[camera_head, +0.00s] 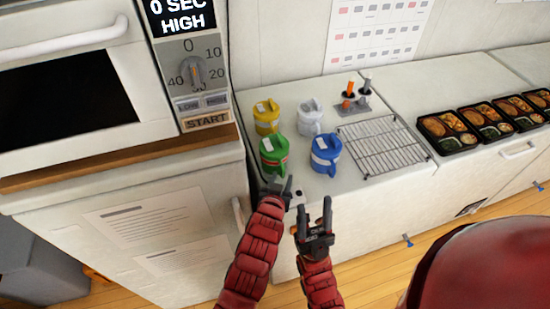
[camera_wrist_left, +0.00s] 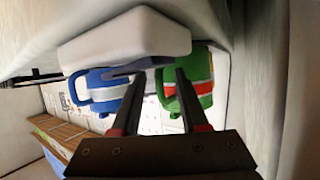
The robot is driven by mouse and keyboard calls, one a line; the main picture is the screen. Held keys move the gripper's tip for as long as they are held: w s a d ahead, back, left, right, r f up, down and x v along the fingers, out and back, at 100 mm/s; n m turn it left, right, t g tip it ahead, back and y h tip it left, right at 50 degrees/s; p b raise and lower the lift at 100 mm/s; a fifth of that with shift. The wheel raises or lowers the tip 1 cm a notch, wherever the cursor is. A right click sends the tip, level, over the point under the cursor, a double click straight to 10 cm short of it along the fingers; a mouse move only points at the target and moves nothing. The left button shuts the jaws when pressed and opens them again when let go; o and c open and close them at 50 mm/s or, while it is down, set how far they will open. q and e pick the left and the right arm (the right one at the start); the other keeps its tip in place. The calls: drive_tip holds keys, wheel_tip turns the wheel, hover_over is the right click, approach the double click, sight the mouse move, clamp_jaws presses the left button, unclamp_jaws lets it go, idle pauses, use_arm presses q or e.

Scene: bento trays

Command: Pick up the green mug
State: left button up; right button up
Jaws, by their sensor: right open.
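The green mug (camera_head: 273,156) stands upright on the white counter, in front of the yellow mug. It also shows upside down in the left wrist view (camera_wrist_left: 197,92), beyond and right of my fingers. My left gripper (camera_head: 282,187) is just in front of and below the green mug, apart from it as far as I can see. In the left wrist view its two fingers (camera_wrist_left: 160,75) are spread with nothing held between them. My right gripper (camera_head: 315,212) is open and empty, lower and to the right, in front of the counter.
A blue mug (camera_head: 325,153), a white mug (camera_head: 310,117) and a yellow mug (camera_head: 266,115) stand close by. A wire rack (camera_head: 383,147) and bento trays (camera_head: 450,135) lie to the right. A microwave (camera_head: 75,85) is left. A white block (camera_wrist_left: 125,40) partly hides the mugs in the wrist view.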

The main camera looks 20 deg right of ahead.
use_arm(q)
clamp_jaws()
idle(1.2)
